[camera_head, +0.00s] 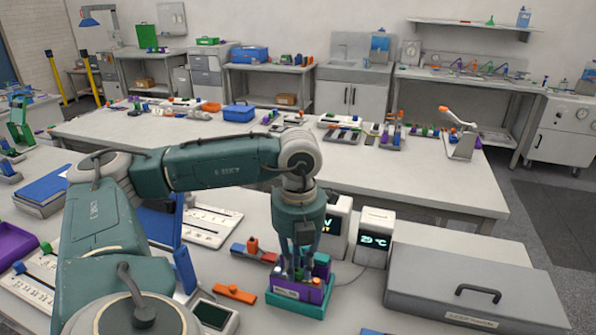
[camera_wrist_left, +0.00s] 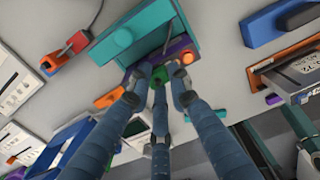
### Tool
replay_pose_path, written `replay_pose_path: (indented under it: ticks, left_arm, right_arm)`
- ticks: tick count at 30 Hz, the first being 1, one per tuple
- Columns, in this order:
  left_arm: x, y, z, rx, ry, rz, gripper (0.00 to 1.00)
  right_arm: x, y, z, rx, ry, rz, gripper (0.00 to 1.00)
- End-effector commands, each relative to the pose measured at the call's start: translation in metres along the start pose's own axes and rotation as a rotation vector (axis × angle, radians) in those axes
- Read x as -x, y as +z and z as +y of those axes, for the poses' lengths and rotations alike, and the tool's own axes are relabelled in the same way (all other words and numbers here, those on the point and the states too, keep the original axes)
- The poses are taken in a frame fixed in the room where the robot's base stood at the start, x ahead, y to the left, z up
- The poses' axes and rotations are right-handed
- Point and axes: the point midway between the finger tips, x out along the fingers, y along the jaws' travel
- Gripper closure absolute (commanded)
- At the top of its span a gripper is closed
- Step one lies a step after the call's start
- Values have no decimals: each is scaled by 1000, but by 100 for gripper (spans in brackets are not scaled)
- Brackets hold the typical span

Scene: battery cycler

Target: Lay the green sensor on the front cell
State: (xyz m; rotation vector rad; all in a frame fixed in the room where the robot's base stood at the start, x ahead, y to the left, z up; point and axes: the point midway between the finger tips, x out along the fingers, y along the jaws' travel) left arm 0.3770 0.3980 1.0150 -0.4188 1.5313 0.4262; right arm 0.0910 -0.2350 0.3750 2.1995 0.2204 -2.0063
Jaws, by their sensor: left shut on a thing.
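My left gripper (camera_head: 295,275) points down into a purple holder (camera_head: 300,303) with a white label and a teal back part (camera_head: 321,266). In the left wrist view its fingers (camera_wrist_left: 158,84) close together around a small green piece (camera_wrist_left: 158,76), which looks like the green sensor. The purple edge and the teal part (camera_wrist_left: 150,30) lie right beside the fingertips. An orange knob (camera_wrist_left: 187,57) is close to one finger. The fingers hide much of the holder's inside, and I cannot make out which thing is the front cell. My right gripper is not in view.
A grey case (camera_head: 465,285) lies right of the holder. A display reading 29 °C (camera_head: 375,240) stands behind it.

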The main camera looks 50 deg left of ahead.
Motion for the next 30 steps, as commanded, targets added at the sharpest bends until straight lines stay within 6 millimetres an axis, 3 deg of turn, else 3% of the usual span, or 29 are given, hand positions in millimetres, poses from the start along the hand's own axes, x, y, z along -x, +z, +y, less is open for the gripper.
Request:
replay_pose_path:
  ticks: [9, 10, 13, 23, 30]
  left_arm:
    - [-4, 0, 0, 0, 0, 0, 100]
    - [-4, 0, 0, 0, 0, 0, 78]
    - [-4, 0, 0, 0, 0, 0, 60]
    - [-2, 0, 0, -1, -1, 0, 60]
    - [29, 1, -1, 0, -4, -4, 60]
  right_arm:
    - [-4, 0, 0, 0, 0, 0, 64]
    - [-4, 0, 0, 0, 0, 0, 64]
    - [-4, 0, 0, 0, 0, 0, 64]
    - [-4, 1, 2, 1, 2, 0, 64]
    - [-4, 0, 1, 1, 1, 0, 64]
